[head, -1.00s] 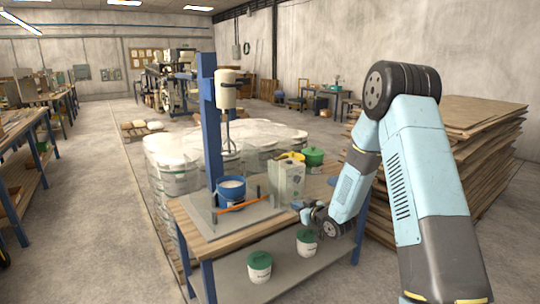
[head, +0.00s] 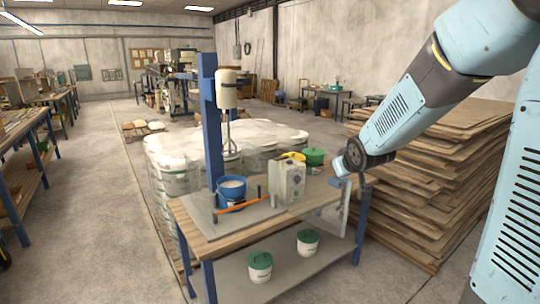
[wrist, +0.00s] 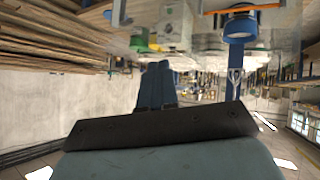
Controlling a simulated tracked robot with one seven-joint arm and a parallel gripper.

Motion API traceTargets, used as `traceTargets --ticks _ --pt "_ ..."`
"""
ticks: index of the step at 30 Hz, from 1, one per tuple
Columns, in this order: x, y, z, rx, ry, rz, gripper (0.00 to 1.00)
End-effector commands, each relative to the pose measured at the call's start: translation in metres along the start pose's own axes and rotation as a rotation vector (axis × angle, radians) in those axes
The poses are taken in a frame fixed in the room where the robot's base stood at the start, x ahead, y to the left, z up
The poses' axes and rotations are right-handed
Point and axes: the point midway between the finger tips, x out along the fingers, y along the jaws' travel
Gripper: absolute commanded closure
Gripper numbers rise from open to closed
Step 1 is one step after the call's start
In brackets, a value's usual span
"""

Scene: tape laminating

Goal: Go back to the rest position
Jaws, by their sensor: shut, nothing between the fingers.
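My gripper (wrist: 157,72) shows in the wrist view as two dark blue fingers lying side by side, shut with nothing between them. That view looks upside down at the room. In the head view my arm comes in from the upper right. Its dark wrist joint hangs by the right end of the workbench (head: 185,212), and the fingers are hard to make out there. The bench carries a blue bucket (head: 231,197) under a mixer (head: 227,90) on a blue post, a grey-white canister (head: 289,181) and a green-lidded tub (head: 314,158).
An orange bar (head: 243,204) lies at the bench front. A see-through panel (head: 330,215) stands at its right end. Two green-lidded white tubs (head: 260,268) sit on the lower shelf. A tall stack of brown sheets (head: 440,170) stands right.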

Motion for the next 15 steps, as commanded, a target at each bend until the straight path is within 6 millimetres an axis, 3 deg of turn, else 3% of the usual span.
traceTargets --ticks 7,15 --pt "-0.077 0.009 0.017 0.077 -0.109 0.046 1.0" --pt "-0.158 0.004 0.05 0.173 -0.228 0.056 1.0"
